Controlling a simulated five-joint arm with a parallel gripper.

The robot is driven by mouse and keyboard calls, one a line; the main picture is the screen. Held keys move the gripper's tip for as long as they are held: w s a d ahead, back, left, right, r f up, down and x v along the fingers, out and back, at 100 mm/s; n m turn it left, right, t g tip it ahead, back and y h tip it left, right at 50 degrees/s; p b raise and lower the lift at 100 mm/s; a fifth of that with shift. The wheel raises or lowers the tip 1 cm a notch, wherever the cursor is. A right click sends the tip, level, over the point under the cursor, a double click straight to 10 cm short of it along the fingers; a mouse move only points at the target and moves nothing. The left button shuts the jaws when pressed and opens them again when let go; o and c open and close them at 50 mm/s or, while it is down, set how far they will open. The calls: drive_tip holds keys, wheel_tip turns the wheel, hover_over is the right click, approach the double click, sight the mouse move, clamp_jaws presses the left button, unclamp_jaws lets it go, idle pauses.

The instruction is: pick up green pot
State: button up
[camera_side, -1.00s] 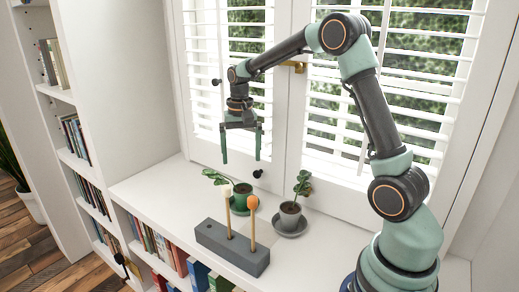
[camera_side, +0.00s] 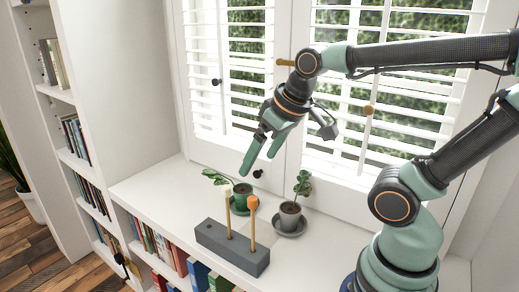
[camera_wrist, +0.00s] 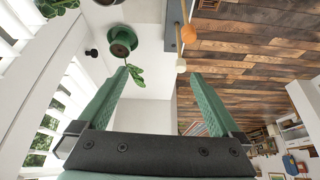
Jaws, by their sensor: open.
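The green pot (camera_side: 241,200) holds a leafy plant and stands on a green saucer on the white sill, behind the grey block. It also shows in the wrist view (camera_wrist: 122,38) near the top, beyond the left fingertip. My gripper (camera_side: 257,156) is open and empty, tilted down and to the left, above and a little right of the green pot, apart from it. In the wrist view its two green fingers (camera_wrist: 160,72) are spread wide with nothing between them. In the side view, the wooden sticks partly cover the pot.
A grey pot (camera_side: 290,216) with a plant stands on a grey saucer to the right. A grey block (camera_side: 231,246) in front holds two upright sticks, one white-tipped, one with an orange tip (camera_side: 252,202). Window shutters (camera_side: 240,80) rise behind. The sill (camera_side: 165,200) is clear at left.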

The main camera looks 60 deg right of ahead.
drive_tip(key=shift+s+a+f+n, duration=0.2)
drive_tip(key=shift+s+a+n, duration=0.1)
drive_tip(key=shift+s, duration=0.15)
drive_tip(key=shift+w+d, duration=0.1)
